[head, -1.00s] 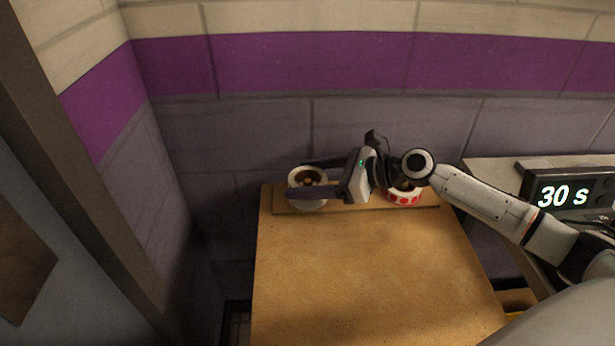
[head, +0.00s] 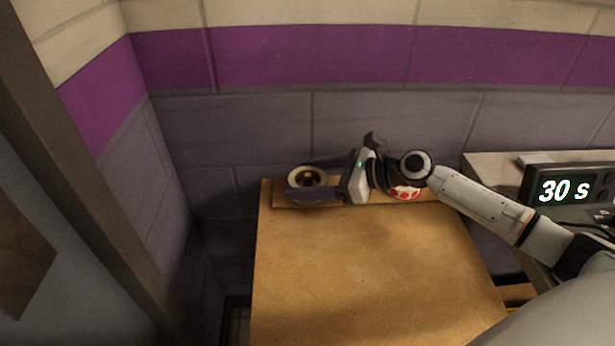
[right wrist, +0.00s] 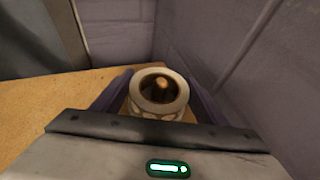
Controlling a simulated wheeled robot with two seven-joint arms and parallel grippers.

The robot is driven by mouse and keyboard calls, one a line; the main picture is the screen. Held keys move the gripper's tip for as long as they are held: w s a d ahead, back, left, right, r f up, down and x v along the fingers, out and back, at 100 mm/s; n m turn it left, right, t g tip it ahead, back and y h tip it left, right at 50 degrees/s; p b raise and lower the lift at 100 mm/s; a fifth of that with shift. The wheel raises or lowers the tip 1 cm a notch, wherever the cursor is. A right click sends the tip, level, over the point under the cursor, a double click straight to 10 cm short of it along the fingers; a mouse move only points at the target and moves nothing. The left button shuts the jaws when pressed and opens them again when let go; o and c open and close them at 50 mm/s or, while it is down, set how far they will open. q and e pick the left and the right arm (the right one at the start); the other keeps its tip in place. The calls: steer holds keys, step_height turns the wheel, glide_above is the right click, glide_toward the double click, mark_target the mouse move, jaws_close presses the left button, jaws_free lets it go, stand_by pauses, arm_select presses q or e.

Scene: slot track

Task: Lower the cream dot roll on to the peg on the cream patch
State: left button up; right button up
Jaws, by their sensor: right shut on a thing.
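The cream dot roll (head: 292,176) is at the left end of the board at the back of the table. My right gripper (head: 306,181) is shut on it, with one finger on its far side and one on its near side. In the right wrist view the roll (right wrist: 157,106) stands upright between the fingers, its dots faint. A light peg tip (right wrist: 162,83) shows inside its dark hole, so the roll is around the peg. Whether its underside touches the board cannot be told. The cream patch is hidden. My left gripper is not in view.
A white roll with red dots (head: 405,193) stands on the board (head: 345,199) to the right, partly behind my right arm. A wall is close behind. The front of the table (head: 370,270) is clear. A display reading 30 s (head: 565,190) stands at the right.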

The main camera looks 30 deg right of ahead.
steer(key=shift+f, duration=0.3)
steer(key=o, duration=1.1)
steer(key=shift+o, duration=0.2)
steer(key=v, duration=1)
steer(key=shift+s, duration=0.15)
